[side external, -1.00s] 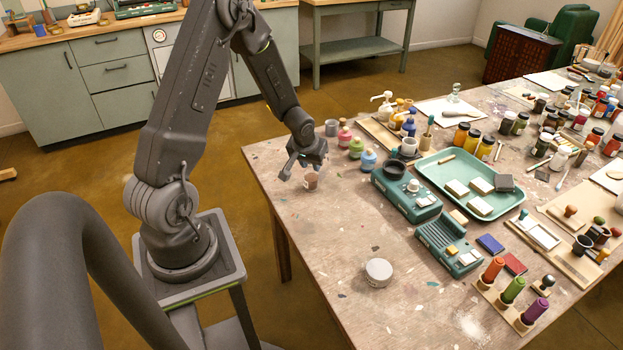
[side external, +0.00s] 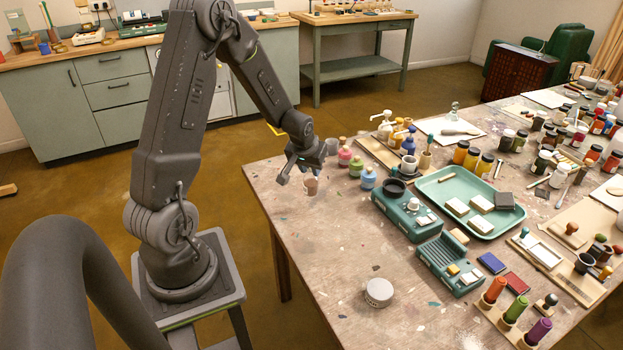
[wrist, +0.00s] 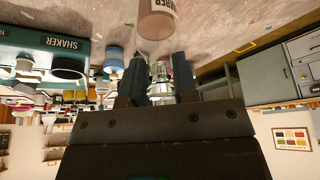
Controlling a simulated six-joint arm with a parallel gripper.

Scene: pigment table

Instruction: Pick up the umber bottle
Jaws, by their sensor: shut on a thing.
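The umber bottle is a small brownish-pink vessel (side external: 311,186) below my gripper (side external: 308,165) near the table's left edge. In the wrist view its body (wrist: 158,20) shows at the top, just beyond the fingertips, with a pale label partly cut off by the frame. My gripper (wrist: 158,72) is shut on the bottle, which appears raised a little off the table. A clear, shiny piece shows between the two dark fingers in the wrist view; I cannot tell whether it belongs to the bottle.
Pink (side external: 345,156), green (side external: 356,167) and blue (side external: 368,178) bottles stand close to the right. A teal shaker unit (side external: 405,205) and a teal tray (side external: 472,225) lie beyond them. A round pale tin (side external: 379,292) stands nearer. Table surface between tin and gripper is clear.

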